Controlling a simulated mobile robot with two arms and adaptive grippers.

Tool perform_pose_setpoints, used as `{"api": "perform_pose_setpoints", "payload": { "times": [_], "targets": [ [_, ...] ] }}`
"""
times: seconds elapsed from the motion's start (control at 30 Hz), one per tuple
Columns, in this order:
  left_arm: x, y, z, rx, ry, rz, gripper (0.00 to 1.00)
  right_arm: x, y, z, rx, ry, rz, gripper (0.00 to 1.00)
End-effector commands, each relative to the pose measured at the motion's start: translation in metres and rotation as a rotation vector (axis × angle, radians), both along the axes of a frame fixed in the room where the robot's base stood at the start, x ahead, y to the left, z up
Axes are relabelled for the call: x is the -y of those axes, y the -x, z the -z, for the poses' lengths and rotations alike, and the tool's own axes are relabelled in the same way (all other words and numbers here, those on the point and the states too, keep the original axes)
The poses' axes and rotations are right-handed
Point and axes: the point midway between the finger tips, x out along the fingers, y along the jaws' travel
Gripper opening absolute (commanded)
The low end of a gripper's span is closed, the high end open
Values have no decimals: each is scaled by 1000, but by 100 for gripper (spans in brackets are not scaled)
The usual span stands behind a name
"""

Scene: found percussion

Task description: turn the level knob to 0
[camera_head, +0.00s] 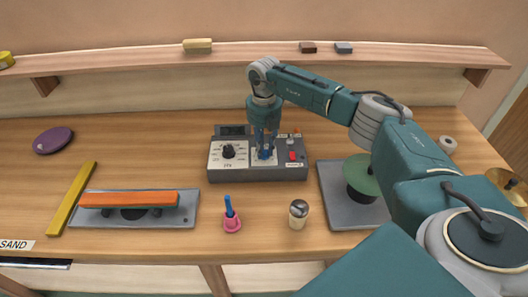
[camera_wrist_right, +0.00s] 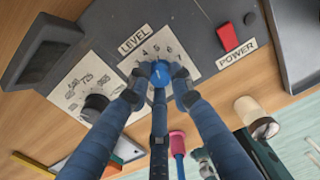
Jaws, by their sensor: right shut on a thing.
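The grey control box (camera_head: 217,175) stands on the bench in the head view. Its level knob (camera_wrist_right: 160,71) is blue and sits on a white numbered plate marked LEVEL (camera_wrist_right: 150,46) in the right wrist view. A light mark shows on the knob, but I cannot read which number it points to; the 0 is not readable. My right gripper (camera_head: 265,152) comes down onto the box from above. It is shut on the level knob, with its blue fingers around it (camera_wrist_right: 159,90). My left gripper is not in view.
On the box are a black knob (camera_head: 228,151) on a second dial plate, a small screen (camera_head: 233,131) and a red power switch (camera_head: 292,156). An orange bar (camera_head: 130,199) lies left.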

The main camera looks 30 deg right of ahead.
Motion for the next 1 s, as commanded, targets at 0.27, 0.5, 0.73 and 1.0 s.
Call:
{"api": "perform_pose_setpoints", "payload": {
  "times": [0.27, 0.5, 0.73, 1.0],
  "targets": [
    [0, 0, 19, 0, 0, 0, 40, 1, -1, 2, 4, 1, -260, 0],
    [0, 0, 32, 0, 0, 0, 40, 1, -1, 1, 3, 2, -489, 0],
    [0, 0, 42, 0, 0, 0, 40, 0, -1, 1, 5, 1, -707, 0],
    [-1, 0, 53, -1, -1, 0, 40, 1, -1, 0, 3, 2, -962, 0]
  ]
}}
